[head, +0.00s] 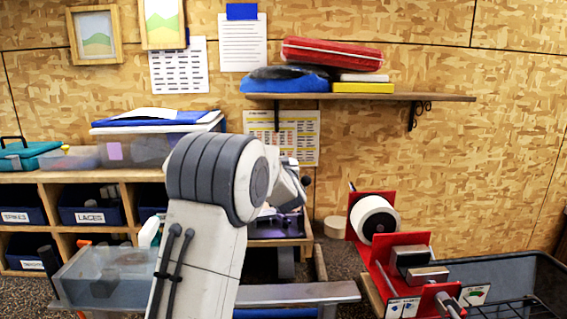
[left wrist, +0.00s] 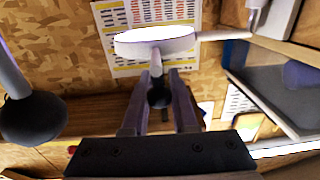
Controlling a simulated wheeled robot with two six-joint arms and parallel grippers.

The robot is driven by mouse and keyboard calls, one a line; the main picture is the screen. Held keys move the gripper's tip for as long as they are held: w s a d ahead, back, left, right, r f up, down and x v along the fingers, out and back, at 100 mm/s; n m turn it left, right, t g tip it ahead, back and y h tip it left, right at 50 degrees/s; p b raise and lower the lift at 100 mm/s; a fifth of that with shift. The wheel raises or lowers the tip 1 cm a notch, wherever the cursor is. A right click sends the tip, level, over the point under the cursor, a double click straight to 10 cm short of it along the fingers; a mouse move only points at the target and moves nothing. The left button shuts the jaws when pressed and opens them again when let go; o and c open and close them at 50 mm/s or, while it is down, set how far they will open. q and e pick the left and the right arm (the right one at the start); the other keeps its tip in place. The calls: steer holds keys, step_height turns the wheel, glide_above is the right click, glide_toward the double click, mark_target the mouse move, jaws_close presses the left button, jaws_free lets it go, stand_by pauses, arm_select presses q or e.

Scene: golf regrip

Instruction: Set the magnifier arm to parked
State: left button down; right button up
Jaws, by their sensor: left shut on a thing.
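The magnifier (left wrist: 155,41) shows in the left wrist view as a white ring-shaped head with a bright face. A white arm (left wrist: 222,36) runs from it to the right toward a pale upright part at the top. A short handle with a dark end (left wrist: 159,88) hangs below the head. My left gripper (left wrist: 158,104) is shut on this handle, with one finger on each side. In the head view my left arm covers most of this spot, so the magnifier cannot be made out there. My right gripper is not in view.
A red rack (head: 408,240) with a white roll (head: 374,217) stands right of my arm. A wall shelf (head: 440,97) is above. A clear bin (head: 105,278) is at lower left, before the wooden cubbies (head: 85,178). A dark ball (left wrist: 32,118) is left of my gripper.

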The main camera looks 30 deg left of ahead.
arm_select(q)
steer(key=c, duration=0.7)
jaws_free()
steer(key=b+v, duration=0.3)
steer(key=v, duration=0.7)
steer(key=shift+s+d, duration=0.15)
